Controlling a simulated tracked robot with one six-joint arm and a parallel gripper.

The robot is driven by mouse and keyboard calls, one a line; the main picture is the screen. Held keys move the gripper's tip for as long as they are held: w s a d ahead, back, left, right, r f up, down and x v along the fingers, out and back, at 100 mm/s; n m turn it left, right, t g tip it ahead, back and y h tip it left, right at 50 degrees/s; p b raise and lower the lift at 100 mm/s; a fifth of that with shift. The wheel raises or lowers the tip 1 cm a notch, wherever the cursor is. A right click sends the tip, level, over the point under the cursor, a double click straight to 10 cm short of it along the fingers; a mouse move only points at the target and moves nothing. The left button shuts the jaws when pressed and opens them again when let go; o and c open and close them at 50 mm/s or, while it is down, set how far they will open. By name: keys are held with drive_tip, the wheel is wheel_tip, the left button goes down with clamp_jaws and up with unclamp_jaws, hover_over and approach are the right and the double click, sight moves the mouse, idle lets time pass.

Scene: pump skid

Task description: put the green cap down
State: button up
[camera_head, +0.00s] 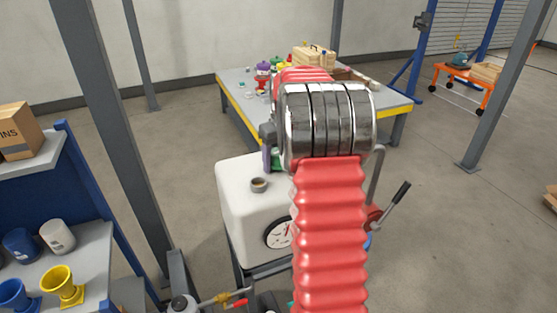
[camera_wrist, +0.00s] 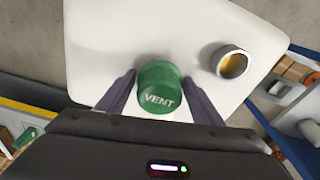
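The green cap (camera_wrist: 159,90), lettered VENT, sits between the two purple fingers of my gripper (camera_wrist: 160,84) in the wrist view. The fingers lie against its sides, shut on it. The cap is in front of the white tank (camera_wrist: 110,30); I cannot tell how far it is above the tank's top. In the head view, a bit of the green cap (camera_head: 277,158) and a purple finger of my gripper (camera_head: 267,158) show over the back of the white tank (camera_head: 240,200), mostly hidden by my arm.
An open round neck (camera_wrist: 230,62) stands on the tank top, right of the cap; it also shows in the head view (camera_head: 259,185). A gauge (camera_head: 278,233) is on the tank's front. Behind is a cluttered grey table (camera_head: 237,92); a shelf with cups (camera_head: 95,250) is at left.

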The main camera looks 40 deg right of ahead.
drive_tip(key=shift+o, duration=1.3)
drive_tip(key=r, duration=0.4)
drive_tip(key=s+r, duration=0.1)
drive_tip(key=r, duration=0.6)
drive_tip(key=shift+s+r, duration=0.15)
drive_tip(key=shift+r, duration=0.45)
drive_tip(key=shift+a, duration=0.1)
